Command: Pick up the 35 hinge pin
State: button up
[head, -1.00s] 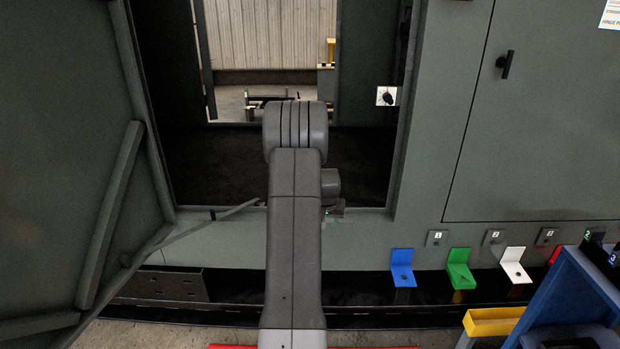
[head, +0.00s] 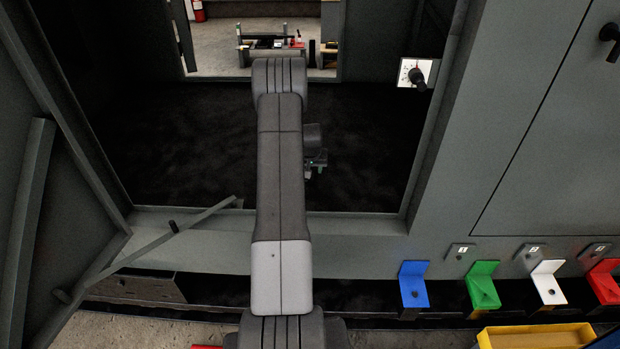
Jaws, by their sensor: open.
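No pin marked 35 can be made out in the head view. A short dark peg (head: 173,226) stands on the grey stay bar of the open door at the lower left; I cannot tell whether it is the hinge pin. My arm reaches forward into the dark enclosure opening. My gripper (head: 317,163) shows only in small part to the right of my arm, inside the opening. It is open. Its fingertips and anything close to them are mostly hidden behind my arm.
Blue (head: 413,291), green (head: 482,288), white (head: 548,284) and red (head: 604,283) brackets line the lower right front. A yellow tray (head: 535,337) is below them. A rotary switch (head: 415,74) sits at the upper right. The open door (head: 25,200) bounds the left.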

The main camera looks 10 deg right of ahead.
jog(key=shift+x, duration=1.4)
jog(key=shift+s, duration=0.1)
grip_shut()
